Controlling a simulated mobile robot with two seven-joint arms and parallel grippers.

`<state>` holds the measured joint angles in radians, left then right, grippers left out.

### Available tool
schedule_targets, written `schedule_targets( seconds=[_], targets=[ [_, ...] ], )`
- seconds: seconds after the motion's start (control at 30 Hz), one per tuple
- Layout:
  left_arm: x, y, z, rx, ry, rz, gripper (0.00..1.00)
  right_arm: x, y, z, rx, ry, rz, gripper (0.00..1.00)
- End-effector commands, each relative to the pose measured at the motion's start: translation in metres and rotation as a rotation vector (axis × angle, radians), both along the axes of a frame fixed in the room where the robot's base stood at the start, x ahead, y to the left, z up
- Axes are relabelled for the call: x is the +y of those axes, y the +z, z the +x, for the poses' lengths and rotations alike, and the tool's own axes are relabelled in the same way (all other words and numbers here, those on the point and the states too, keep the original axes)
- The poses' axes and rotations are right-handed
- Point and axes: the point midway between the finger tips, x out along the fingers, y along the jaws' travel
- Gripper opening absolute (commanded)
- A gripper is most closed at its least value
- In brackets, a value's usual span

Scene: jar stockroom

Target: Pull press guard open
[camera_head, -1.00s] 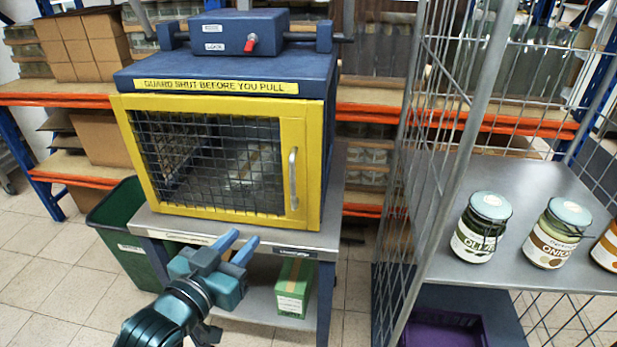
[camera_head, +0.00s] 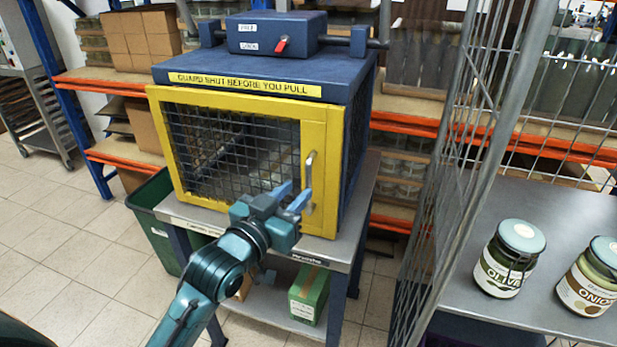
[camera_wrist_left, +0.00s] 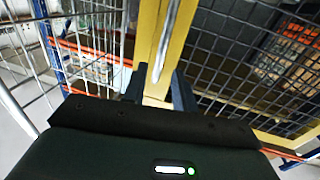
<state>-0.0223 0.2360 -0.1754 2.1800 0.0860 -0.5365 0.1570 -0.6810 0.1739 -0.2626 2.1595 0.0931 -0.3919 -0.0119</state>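The press guard (camera_head: 326,150) is a yellow-framed door with dark wire mesh on the front of the blue press (camera_head: 355,130). It looks shut. Its upright metal handle (camera_head: 310,172) is on the right side of the frame. My left gripper (camera_head: 292,196) is open in front of the guard, just left of the handle's lower part in the head view. In the left wrist view, the handle (camera_wrist_left: 168,38) stands ahead of the gap between the two open fingers (camera_wrist_left: 160,82). Contact cannot be told. My right gripper is not in view.
A wire cage (camera_head: 450,190) with a grey shelf stands right of the press, with an olive jar (camera_head: 497,270) and an onion jar (camera_head: 577,292) on it. A green bin (camera_head: 150,198) is at left. A green box (camera_head: 303,300) sits on the lower shelf.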

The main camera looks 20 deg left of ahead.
Motion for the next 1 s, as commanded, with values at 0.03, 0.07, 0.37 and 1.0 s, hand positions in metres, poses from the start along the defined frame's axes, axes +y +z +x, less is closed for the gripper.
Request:
schedule_targets(
  seconds=[0.03,0.07,0.37,1.0],
  targets=[
    [-0.003,0.002,0.011,-0.003,0.0,-0.001,0.28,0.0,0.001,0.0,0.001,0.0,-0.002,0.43],
    [-0.004,0.001,0.017,-0.002,0.0,0.0,0.28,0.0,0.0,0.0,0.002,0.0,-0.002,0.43],
    [-0.012,0.001,0.053,-0.002,0.0,0.001,0.28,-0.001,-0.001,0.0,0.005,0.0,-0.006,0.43],
    [-0.013,0.0,0.056,0.0,0.0,0.0,0.05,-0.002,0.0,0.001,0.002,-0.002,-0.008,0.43]
  ],
)
